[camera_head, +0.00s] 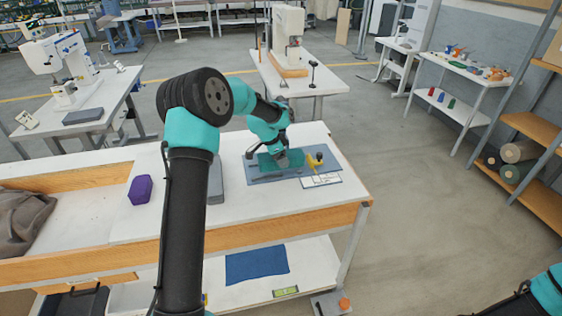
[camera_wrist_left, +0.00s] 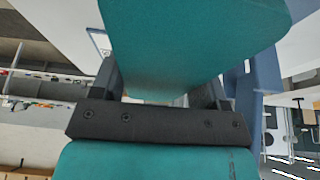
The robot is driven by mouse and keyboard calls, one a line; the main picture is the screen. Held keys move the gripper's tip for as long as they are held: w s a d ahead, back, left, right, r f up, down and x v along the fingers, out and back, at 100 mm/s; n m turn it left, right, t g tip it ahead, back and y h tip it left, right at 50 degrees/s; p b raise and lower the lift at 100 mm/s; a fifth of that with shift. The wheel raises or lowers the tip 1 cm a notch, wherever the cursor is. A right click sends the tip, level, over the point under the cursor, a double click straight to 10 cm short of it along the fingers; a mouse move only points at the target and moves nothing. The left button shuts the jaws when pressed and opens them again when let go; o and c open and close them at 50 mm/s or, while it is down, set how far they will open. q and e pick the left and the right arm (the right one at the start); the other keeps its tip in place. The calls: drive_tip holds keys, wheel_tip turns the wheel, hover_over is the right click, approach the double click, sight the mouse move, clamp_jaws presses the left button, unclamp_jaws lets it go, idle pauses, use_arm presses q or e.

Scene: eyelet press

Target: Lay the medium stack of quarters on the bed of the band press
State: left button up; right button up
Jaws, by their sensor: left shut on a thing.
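A flat teal-green stack (camera_head: 266,164) is gripped by my left gripper (camera_head: 282,159), over the blue-grey plate (camera_head: 262,179) on the white workbench. I cannot tell whether it touches the plate. The same stack fills the upper middle of the left wrist view (camera_wrist_left: 195,45), between the two dark fingers of my left gripper (camera_wrist_left: 165,95). A yellow-handled part (camera_head: 314,161) stands at the plate's right end. The band press is not clearly identifiable apart from this plate. Of my right arm only a part shows at the lower right corner; its gripper is out of view.
A purple hexagonal block (camera_head: 140,190) and a grey flat piece (camera_head: 215,182) lie left of the plate. A white marked card (camera_head: 321,181) lies at its front right. A blue cloth (camera_head: 257,263) lies on the lower shelf. The bench front between is clear.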

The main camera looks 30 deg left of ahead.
use_arm(q)
drive_tip(key=shift+w+a, duration=0.4)
drive_tip(key=shift+w, duration=0.2)
drive_tip(key=shift+w+a+f, duration=0.1)
drive_tip(key=shift+w+a, duration=0.05)
drive_tip(key=shift+w, duration=0.1)
drive_tip(key=shift+f, duration=1.7)
drive_tip(key=shift+f, duration=0.15)
drive_tip(key=o, duration=1.1)
drive_tip(key=v, duration=1.2)
